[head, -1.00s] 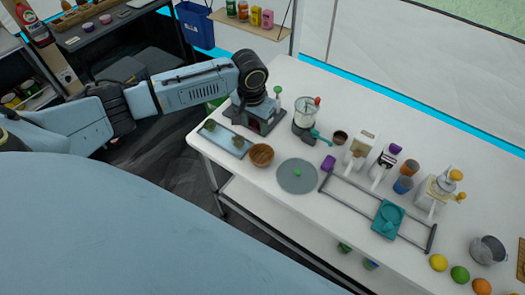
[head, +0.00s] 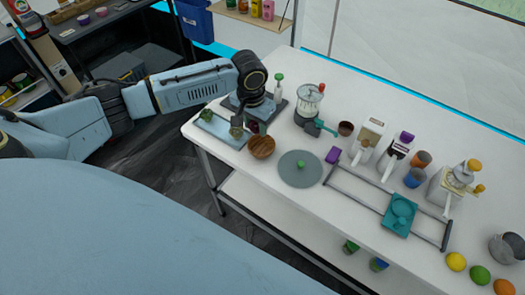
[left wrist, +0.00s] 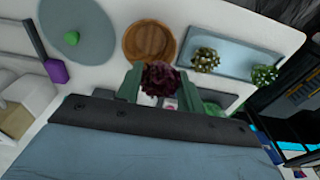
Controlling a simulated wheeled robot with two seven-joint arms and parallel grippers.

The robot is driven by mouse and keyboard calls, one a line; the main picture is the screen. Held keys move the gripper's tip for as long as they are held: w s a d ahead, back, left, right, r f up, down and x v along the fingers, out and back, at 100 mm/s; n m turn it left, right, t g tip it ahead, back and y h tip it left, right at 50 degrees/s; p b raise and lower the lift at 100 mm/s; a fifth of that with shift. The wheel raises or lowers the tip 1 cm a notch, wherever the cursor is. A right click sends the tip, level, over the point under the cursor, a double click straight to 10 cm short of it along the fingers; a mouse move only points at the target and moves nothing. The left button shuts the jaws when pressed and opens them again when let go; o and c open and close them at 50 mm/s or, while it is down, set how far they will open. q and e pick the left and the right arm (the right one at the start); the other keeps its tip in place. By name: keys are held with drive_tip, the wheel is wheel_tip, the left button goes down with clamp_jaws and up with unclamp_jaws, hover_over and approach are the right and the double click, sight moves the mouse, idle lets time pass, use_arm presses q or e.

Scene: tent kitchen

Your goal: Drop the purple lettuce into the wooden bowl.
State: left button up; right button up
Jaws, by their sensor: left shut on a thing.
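My left gripper (head: 257,124) is shut on the purple lettuce, a dark ruffled head. The lettuce (left wrist: 163,80) shows clearly between the green fingers in the left wrist view; in the head view it is small and partly hidden by the gripper. The round brown wooden bowl (head: 262,147) stands on the white table just in front of the gripper. The bowl also shows in the left wrist view (left wrist: 150,42), just beyond the lettuce, and looks empty. The lettuce is beside the bowl, not over it. My right gripper is not in view.
A bluish tray (head: 220,128) with two green plants stands left of the bowl. A glass-jar grinder (head: 308,105) and a purple block (head: 333,155) stand farther right on the white table (head: 345,230).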

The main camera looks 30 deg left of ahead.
use_arm(q)
drive_tip(key=shift+r, duration=0.1)
drive_tip(key=o, duration=0.8)
drive_tip(key=r, duration=0.4)
drive_tip(key=s+r+p, duration=0.1)
drive_tip(key=r, duration=0.4)
drive_tip(key=r+p, duration=0.1)
drive_tip(key=r, duration=0.3)
drive_tip(key=shift+s+a+r, duration=0.1)
drive_tip(key=shift+s+r, duration=0.05)
